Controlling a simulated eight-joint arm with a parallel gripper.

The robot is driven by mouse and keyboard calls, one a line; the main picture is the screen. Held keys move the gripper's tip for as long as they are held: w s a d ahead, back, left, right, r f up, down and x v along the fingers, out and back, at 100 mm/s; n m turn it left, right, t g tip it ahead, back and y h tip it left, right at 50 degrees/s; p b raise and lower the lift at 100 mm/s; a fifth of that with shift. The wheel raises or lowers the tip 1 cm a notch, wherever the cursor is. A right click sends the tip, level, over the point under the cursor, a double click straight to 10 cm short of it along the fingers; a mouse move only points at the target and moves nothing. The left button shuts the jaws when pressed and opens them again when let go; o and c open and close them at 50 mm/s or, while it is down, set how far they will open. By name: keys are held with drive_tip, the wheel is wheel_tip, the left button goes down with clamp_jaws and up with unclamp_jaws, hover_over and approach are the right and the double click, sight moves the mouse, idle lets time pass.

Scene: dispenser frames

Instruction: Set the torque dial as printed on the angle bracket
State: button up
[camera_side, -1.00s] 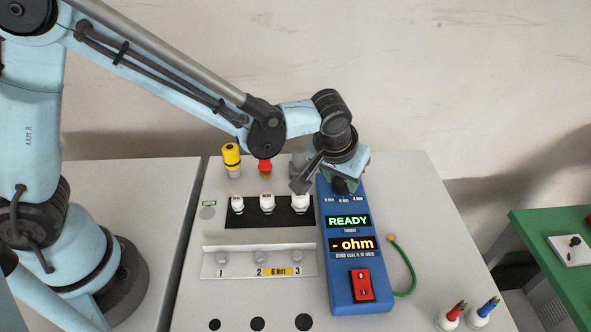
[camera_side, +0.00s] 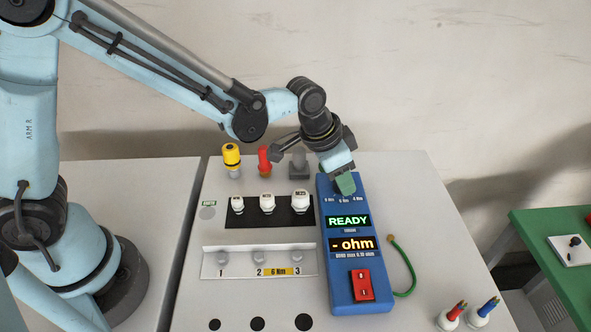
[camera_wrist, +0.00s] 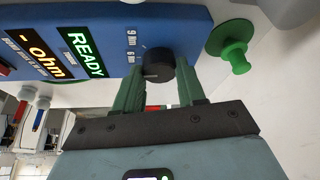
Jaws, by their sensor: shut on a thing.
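The torque dial (camera_wrist: 158,65) is a black knob with a pale pointer line, on the upper end of the blue instrument box (camera_side: 344,294). My gripper (camera_wrist: 160,78) has its green fingers on both sides of the dial and is shut on it. In the side view my gripper (camera_side: 345,186) hides the dial. Small Nm marks are printed beside the dial; which one the pointer meets I cannot tell. The angle bracket (camera_side: 225,253) is a pale metal strip left of the box, with positions 1, 2 and 3 and a yellow label (camera_side: 282,271) reading "6 Nm".
The box shows "READY" and "- ohm" and has a red switch (camera_side: 361,285). Yellow (camera_side: 231,156) and red (camera_side: 264,160) knobbed parts and a grey one (camera_side: 299,163) stand behind. White-bodied pieces stand on a black strip (camera_side: 250,217). A green cable (camera_side: 408,268) lies right of the box.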

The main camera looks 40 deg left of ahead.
drive_tip(key=shift+m, duration=0.3)
drive_tip(key=o, duration=1.1)
drive_tip(key=shift+c, duration=0.2)
drive_tip(key=shift+r, duration=0.15)
drive_tip(key=v, duration=1.2)
drive_tip(key=shift+w+a, duration=0.1)
drive_tip(key=s+a+n+t+y, duration=0.1)
drive_tip(key=s+a+n, duration=0.2)
drive_tip(key=s+a, duration=0.2)
drive_tip(key=s+a+f+n+t+y, duration=0.1)
drive_tip(key=s+a+n+t, duration=0.1)
drive_tip(key=a, duration=0.7)
drive_tip(key=s+n, duration=0.1)
drive_tip(key=s, duration=0.1)
drive_tip(key=shift+s+f+n, duration=0.3)
drive_tip(key=shift+s+n, duration=0.05)
drive_tip(key=shift+n, duration=0.05)
